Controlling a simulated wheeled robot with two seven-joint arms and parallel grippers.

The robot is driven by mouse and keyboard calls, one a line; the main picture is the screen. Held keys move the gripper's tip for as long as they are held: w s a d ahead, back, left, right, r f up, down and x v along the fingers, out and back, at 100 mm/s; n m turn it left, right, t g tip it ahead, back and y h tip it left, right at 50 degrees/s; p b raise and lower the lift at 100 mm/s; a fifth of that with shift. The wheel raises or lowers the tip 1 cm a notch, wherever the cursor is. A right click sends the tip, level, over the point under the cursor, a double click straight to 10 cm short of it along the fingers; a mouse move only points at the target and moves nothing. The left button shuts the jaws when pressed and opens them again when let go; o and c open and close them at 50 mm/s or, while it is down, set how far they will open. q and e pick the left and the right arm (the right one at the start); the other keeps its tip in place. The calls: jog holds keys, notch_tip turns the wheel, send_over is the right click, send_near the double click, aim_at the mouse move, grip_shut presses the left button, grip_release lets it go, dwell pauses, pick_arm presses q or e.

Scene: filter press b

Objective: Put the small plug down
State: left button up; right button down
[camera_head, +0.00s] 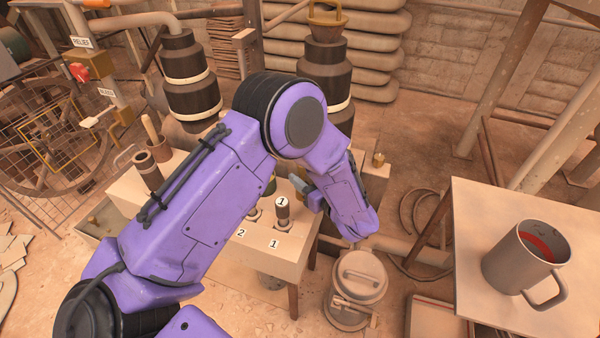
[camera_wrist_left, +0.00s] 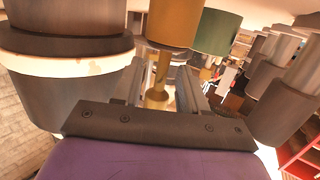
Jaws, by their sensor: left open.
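My left gripper (camera_head: 306,190) is open over the small pale bench (camera_head: 190,225), its fingers partly hidden by my purple wrist. A grey-brown cylindrical plug with a "1" on its top (camera_head: 282,212) stands upright in the bench, just left of the fingertips. In the left wrist view, a brass piece with a thin stem (camera_wrist_left: 160,75) shows between the open fingers of my left gripper (camera_wrist_left: 162,90). I cannot tell whether it touches them, or which piece is the small plug. A dark green cylinder (camera_wrist_left: 217,32) is beside it. My right gripper is out of sight.
Tall dark cylinders (camera_head: 190,85) stand behind the bench. A lidded grey pot (camera_head: 358,280) is at its right. A side table (camera_head: 480,290) holds a grey mug (camera_head: 525,258). A brown cup (camera_head: 148,170) is on the bench's left end. Labels "2" and "1" mark its front.

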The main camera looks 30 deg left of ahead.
pick_arm(q)
jog(key=p+v, duration=0.1)
jog(key=v, duration=0.8)
jog(key=shift+d, duration=0.3)
jog(key=shift+s, duration=0.1)
